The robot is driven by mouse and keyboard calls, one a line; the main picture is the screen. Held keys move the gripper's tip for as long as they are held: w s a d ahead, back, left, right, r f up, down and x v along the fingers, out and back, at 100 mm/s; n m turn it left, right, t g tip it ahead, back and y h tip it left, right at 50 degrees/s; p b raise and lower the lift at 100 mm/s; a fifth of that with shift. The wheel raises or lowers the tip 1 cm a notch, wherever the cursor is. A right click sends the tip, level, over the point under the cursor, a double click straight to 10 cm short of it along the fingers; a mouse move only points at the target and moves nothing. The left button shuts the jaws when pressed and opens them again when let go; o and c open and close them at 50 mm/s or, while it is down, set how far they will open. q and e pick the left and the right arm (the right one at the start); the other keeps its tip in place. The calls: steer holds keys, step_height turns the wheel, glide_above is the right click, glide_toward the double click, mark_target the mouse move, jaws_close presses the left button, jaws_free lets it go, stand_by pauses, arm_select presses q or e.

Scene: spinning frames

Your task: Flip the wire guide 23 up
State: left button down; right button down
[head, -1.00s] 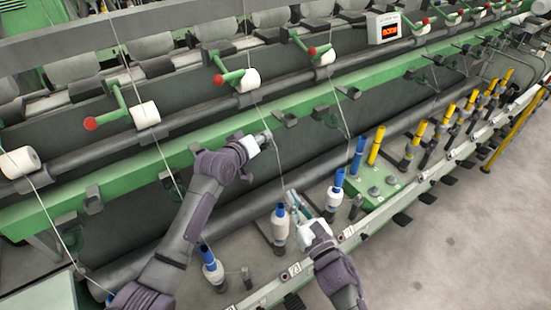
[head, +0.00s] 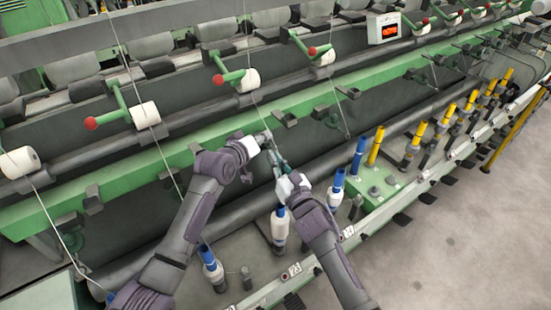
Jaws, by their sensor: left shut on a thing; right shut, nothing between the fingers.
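My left gripper (head: 265,138) is at the front edge of the long green rail, shut on a small part there, which I take to be wire guide 23. The guide is mostly hidden by the fingers, so its tilt cannot be told. My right gripper (head: 276,162) is shut and empty, pointing up just below and right of the left one, close to it. A bobbin with a blue top (head: 279,226) stands below, partly beside my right arm. A small number plate (head: 294,269), seemingly 23, is on the front rail.
Dark brackets, such as one on the right (head: 285,118), line the green rail (head: 130,195). Blue-topped bobbins (head: 212,266) and yellow tubes (head: 376,146) stand along the spindle row. Red-knobbed arms (head: 119,112) hold white spools above. The grey floor at right is clear.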

steer(key=shift+w+a+r, duration=0.1)
steer(key=shift+w+r, duration=0.25)
steer(key=shift+r, duration=0.3)
arm_select(q)
steer(key=shift+f, duration=0.1)
arm_select(e)
steer(key=shift+w, duration=0.1)
arm_select(q)
steer(key=c, duration=0.9)
jaws_free()
steer(key=shift+c, duration=0.2)
steer(key=shift+d, duration=0.1)
steer(key=shift+f, duration=0.1)
